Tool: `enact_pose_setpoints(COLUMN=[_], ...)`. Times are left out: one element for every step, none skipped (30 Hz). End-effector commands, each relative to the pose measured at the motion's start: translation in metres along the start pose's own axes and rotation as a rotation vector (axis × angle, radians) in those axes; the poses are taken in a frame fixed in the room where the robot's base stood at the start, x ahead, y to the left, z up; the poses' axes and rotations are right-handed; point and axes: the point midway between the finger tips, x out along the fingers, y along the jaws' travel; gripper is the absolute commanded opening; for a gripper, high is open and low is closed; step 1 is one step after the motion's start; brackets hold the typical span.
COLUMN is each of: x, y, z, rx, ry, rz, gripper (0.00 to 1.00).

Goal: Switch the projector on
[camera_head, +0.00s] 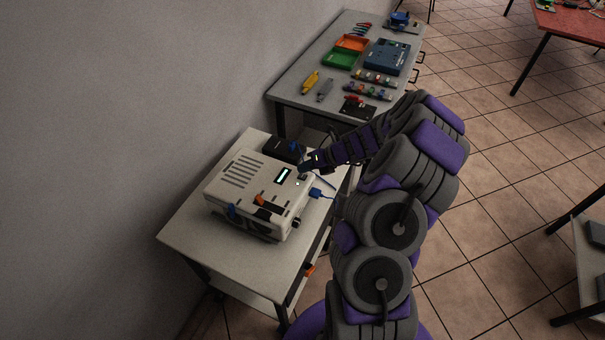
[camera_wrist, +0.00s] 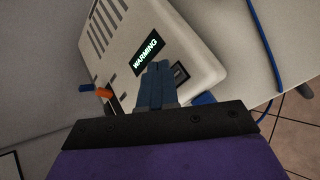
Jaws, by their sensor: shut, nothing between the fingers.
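The white projector (camera_head: 246,191) sits on a small grey-white table, with vent slots on top and a lit display (camera_head: 283,175). In the wrist view the projector (camera_wrist: 187,38) fills the upper middle, and its display (camera_wrist: 148,54) reads "WARMING". A dark square switch (camera_wrist: 181,72) shows on the casing just right of my fingertips. My gripper (camera_head: 304,167) is over the projector's right rear corner. In the wrist view my gripper (camera_wrist: 156,66) is shut and empty, its blue fingers close together beside the switch. I cannot tell whether the fingertips touch the casing.
A blue plug (camera_head: 315,193) with a cable sits at the projector's right side. A black box (camera_head: 284,148) stands behind it. The small table (camera_head: 184,238) has bare room at its front left. A longer bench (camera_head: 293,88) with trays and tools stands behind.

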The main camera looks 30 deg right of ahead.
Motion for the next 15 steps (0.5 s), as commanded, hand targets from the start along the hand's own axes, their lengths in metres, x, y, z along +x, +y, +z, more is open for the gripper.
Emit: enact_pose_setpoints(x=[0.000,0.001,0.001,0.001,0.001,0.001,0.000,0.000,-0.001,-0.002,-0.004,-0.006,-0.007,-0.009,-0.011], y=[0.000,0.000,0.000,0.000,0.000,0.000,0.000,0.000,0.001,0.002,0.003,0.004,0.006,0.007,0.009], z=[0.000,0.000,0.000,0.000,0.000,0.000,0.000,0.000,0.001,0.002,0.003,0.004,0.005,0.006,0.008], rx=[0.000,0.000,0.000,0.000,0.000,0.000,0.000,0.000,0.000,0.000,0.000,0.000,0.000,0.000,0.000], ry=[0.000,0.000,0.000,0.000,0.000,0.000,0.000,0.000,0.000,0.000,0.000,0.000,0.000,0.000,0.000], rz=[0.000,0.000,0.000,0.000,0.000,0.000,0.000,0.000,0.000,0.000,0.000,0.000,0.000,0.000,0.000], gripper=[0.00,0.00,0.00,0.00,0.00,0.00,0.00,0.00,0.00,0.00,0.00,0.00,0.00,0.00,0.00])
